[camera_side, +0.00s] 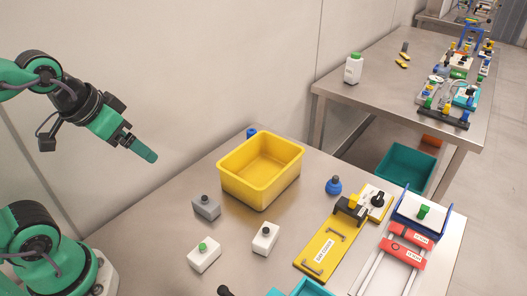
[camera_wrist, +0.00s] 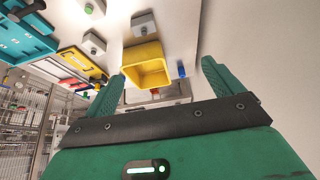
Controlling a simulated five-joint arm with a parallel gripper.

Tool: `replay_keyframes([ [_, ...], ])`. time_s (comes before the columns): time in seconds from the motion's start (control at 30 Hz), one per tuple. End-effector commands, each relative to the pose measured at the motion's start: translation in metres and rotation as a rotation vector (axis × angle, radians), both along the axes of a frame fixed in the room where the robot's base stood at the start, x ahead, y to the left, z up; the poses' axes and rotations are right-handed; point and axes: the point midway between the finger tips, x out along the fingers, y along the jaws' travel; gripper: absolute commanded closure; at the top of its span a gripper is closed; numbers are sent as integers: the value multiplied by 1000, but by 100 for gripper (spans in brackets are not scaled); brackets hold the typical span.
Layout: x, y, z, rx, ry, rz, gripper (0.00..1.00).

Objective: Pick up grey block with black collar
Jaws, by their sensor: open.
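The grey block with a black collar (camera_side: 206,209) stands on the steel table, left of the yellow bin. In the wrist view the grey block (camera_wrist: 144,28) shows near the top, above the bin. My gripper (camera_side: 149,156) is raised above the table, to the upper left of the block and well apart from it. In the wrist view my gripper (camera_wrist: 162,68) has its two green fingers spread wide with nothing held between them.
The yellow bin (camera_side: 247,182) stands right beside the block. A white block with a green knob (camera_side: 204,258) and a white block with a black knob (camera_side: 265,240) stand nearer. A yellow fixture (camera_side: 322,258) and a red-clamped fixture (camera_side: 406,252) fill the right side.

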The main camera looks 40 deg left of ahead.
Motion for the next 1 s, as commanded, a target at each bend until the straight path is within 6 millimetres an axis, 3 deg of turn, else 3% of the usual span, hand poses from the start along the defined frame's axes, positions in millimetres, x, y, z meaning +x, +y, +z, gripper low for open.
replay_keyframes([
  [0.27,4,-1,-2,-5,15,4,8],
  [0.47,18,-4,-11,-17,65,18,8],
  [1.0,75,-22,-67,-51,278,93,8],
])
